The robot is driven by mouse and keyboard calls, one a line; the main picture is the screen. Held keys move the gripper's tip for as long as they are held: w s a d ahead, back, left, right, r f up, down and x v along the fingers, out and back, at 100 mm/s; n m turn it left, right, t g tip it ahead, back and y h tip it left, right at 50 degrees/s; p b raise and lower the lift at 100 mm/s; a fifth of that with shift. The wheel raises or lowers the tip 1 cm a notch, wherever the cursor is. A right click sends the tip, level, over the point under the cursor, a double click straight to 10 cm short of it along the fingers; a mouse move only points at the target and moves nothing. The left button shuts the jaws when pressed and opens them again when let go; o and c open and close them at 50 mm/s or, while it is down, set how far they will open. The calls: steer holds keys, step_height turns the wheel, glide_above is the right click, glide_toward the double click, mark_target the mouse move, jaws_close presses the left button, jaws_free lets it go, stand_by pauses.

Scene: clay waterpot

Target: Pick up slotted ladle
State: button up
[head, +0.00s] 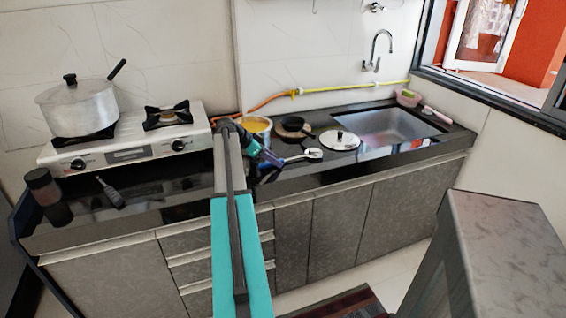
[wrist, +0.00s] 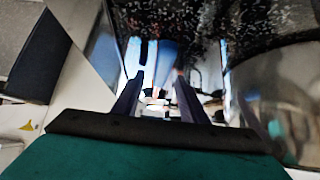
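A shiny metal utensil, which looks like the slotted ladle (head: 313,154), lies on the black counter with its head to the right. Its slots are too small to make out. My gripper (head: 270,161) is low over the counter at the utensil's left end; my arm hides part of that area. In the wrist view my gripper (wrist: 160,82) shows two dark fingers standing apart. Bright, blurred shapes show between and beyond them. I cannot tell whether the handle is between the fingers, and no grip on it is visible.
A metal pot with yellow contents (head: 257,126) stands close behind my gripper. A black pan (head: 294,128) and a round lid (head: 340,140) lie behind the utensil. The sink (head: 385,125) is at right, the stove (head: 130,140) at left. A yellow-orange hose (head: 330,89) runs along the wall.

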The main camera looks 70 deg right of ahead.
jaws_close()
steer(key=shift+r, duration=0.15)
steer(key=shift+r, duration=1.55)
steer(key=s+a+r+b, duration=0.1)
steer(key=s+a+b, duration=0.1)
steer(key=s+a, duration=0.7)
steer(key=s, duration=0.4)
steer(key=shift+a+r, duration=0.2)
steer(key=shift+r, duration=0.1)
